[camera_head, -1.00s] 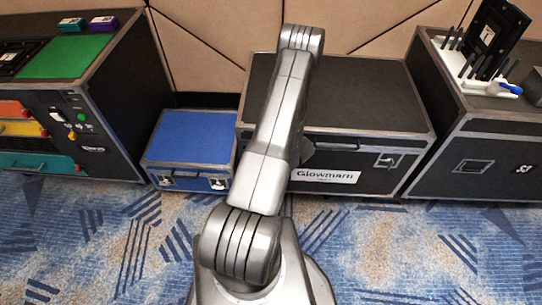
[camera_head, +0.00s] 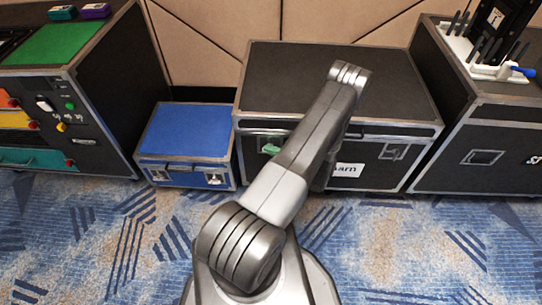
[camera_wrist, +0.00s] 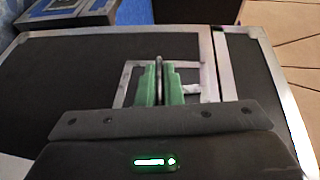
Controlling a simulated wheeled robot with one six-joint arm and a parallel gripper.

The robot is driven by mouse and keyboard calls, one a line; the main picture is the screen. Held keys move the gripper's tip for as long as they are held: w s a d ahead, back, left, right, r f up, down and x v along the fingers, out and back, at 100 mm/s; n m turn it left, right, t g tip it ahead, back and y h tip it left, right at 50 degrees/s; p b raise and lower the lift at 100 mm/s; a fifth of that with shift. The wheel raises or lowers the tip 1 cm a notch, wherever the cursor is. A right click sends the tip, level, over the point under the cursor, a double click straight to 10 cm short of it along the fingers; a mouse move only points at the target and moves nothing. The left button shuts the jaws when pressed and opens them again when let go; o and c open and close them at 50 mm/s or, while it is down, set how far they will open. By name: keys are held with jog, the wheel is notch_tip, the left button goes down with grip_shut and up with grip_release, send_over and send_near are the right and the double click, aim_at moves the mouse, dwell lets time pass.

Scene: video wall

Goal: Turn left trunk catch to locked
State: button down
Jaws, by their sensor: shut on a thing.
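The dark trunk (camera_head: 335,85) with metal edges stands in the middle against the wall. Its left catch is mostly hidden behind my arm and gripper in the head view. In the wrist view the left catch (camera_wrist: 159,68) shows as a thin upright metal piece within a light metal frame plate. My gripper (camera_wrist: 159,88) has its green fingers on both sides of this piece, shut on it. One green fingertip of my gripper (camera_head: 271,149) shows at the left of the trunk's front. The trunk's right catch (camera_head: 394,151) is in plain view and apart from my gripper.
A small blue-topped case (camera_head: 188,132) stands just left of the trunk. A control cabinet (camera_head: 110,90) is at the far left. Another dark case (camera_head: 490,140) stands at the right with a white tool rack on top. The patterned carpet in front is clear.

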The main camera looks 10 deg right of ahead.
jog(key=shift+w+d+t+y+b, duration=0.3)
jog(key=shift+d+t+y+b, duration=0.15)
jog(key=shift+t+b, duration=0.3)
jog(key=shift+r+m, duration=0.2)
jog(key=shift+m, duration=0.1)
jog(key=c, duration=1.6)
grip_release()
jog(key=shift+a, duration=0.1)
jog(key=shift+f, duration=0.15)
jog(key=shift+f, duration=0.1)
jog(key=shift+s, duration=0.15)
jog(key=v, duration=1.3)
jog(key=shift+d+p, duration=0.35)
jog(key=shift+a, duration=0.1)
